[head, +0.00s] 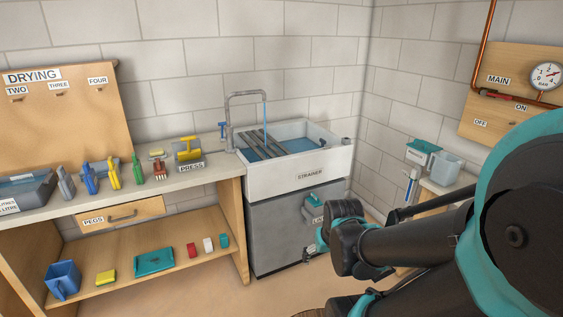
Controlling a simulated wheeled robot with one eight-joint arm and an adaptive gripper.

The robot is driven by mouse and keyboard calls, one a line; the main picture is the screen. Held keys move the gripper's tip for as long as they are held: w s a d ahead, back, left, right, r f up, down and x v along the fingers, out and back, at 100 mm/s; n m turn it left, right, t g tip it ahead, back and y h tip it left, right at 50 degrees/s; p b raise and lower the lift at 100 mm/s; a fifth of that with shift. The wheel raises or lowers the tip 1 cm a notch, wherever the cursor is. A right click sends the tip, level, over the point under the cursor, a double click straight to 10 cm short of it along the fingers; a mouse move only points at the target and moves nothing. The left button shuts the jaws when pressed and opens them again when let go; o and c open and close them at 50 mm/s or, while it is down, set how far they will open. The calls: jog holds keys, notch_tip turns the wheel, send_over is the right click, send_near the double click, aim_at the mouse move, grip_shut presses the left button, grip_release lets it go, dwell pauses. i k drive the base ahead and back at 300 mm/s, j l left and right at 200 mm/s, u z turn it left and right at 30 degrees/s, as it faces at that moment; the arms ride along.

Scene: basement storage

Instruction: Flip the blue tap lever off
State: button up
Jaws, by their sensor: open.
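A grey tap (232,125) stands behind the left end of the white sink (298,180). A small blue lever (222,129) stands upright on the left of the tap. A thin blue stream of water (264,115) falls from the spout into the sink. My gripper (311,251) is low in front of the grey cabinet under the sink, well below and to the right of the lever. It is open and holds nothing that I can see. My own wrist partly hides it.
A yellow-handled press (188,150) and several brushes and pegs stand on the counter (150,184) left of the tap. Grey bars (262,142) lie across the sink. A pale jug (446,168) stands at the right. Air above the sink is clear.

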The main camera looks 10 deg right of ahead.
aim_at(223, 138)
jog(key=i+l+u, duration=0.1)
jog(key=i+u, duration=0.25)
jog(key=i+l+u, duration=0.3)
jog(key=i, duration=0.3)
